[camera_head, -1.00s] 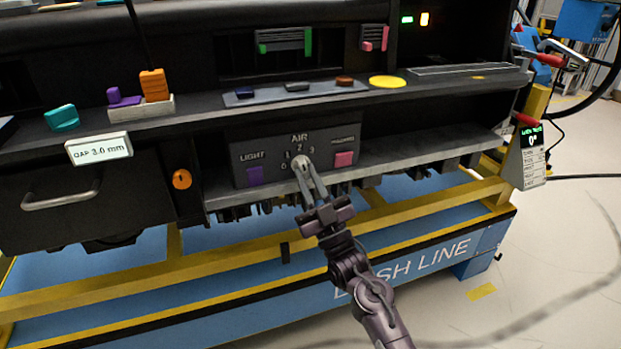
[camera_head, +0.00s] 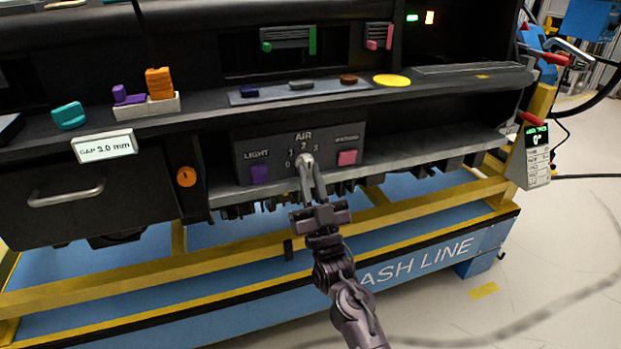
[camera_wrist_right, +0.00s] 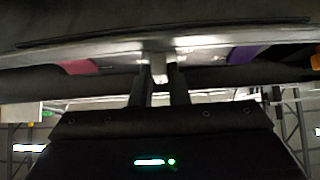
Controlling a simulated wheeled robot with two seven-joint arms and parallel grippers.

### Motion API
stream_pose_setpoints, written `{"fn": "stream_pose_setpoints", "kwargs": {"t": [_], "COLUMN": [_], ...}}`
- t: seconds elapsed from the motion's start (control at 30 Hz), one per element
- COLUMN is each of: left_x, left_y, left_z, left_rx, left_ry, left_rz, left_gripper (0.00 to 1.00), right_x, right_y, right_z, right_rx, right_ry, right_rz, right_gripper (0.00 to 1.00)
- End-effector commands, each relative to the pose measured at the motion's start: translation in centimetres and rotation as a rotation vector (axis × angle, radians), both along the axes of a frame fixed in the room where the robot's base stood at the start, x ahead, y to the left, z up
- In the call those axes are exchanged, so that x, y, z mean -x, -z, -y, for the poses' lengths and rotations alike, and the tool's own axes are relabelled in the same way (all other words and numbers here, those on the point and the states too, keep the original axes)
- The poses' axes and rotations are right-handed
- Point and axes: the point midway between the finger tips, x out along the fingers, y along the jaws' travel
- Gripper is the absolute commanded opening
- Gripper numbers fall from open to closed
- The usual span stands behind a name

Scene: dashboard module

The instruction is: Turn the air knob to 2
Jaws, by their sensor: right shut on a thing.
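The air knob (camera_head: 304,160) is a light grey knob on the dark control panel (camera_head: 243,150), below the AIR label and a dial whose numbers include 1, 2 and 3. My right gripper (camera_head: 308,172) reaches up from below, its two fingers shut on the knob. In the right wrist view the knob (camera_wrist_right: 158,68) sits between the fingertips. The fingers cover part of the knob, and I cannot tell which number it points to. My left gripper is not in view.
A purple LIGHT button (camera_head: 259,173) and a pink button (camera_head: 347,157) flank the knob. A shelf (camera_head: 420,95) with small coloured parts juts out above. An orange round knob (camera_head: 186,177) and a drawer handle (camera_head: 52,198) are left. A small screen (camera_head: 536,139) reads 0°.

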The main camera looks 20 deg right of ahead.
Motion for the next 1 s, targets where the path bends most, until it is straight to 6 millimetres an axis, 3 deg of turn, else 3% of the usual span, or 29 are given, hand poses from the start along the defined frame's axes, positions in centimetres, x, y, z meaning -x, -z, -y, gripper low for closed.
{"fn": "stream_pose_setpoints", "kwargs": {"t": [0.03, 0.2, 0.53, 1.0], "left_x": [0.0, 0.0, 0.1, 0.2], "left_y": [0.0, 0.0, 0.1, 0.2], "left_z": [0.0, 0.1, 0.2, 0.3], "left_rx": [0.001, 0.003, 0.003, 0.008], "left_ry": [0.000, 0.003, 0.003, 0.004], "left_rz": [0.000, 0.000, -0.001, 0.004], "left_gripper": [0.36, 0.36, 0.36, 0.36], "right_x": [0.0, 0.0, 0.3, 5.1], "right_y": [0.1, 0.1, 0.4, 5.2], "right_z": [0.0, 0.0, 0.0, 0.2], "right_rx": [0.001, 0.001, 0.001, 0.001], "right_ry": [-0.001, -0.001, 0.000, 0.000], "right_rz": [-0.003, -0.002, -0.001, -0.002], "right_gripper": [0.17, 0.36, 0.36, 0.36]}}
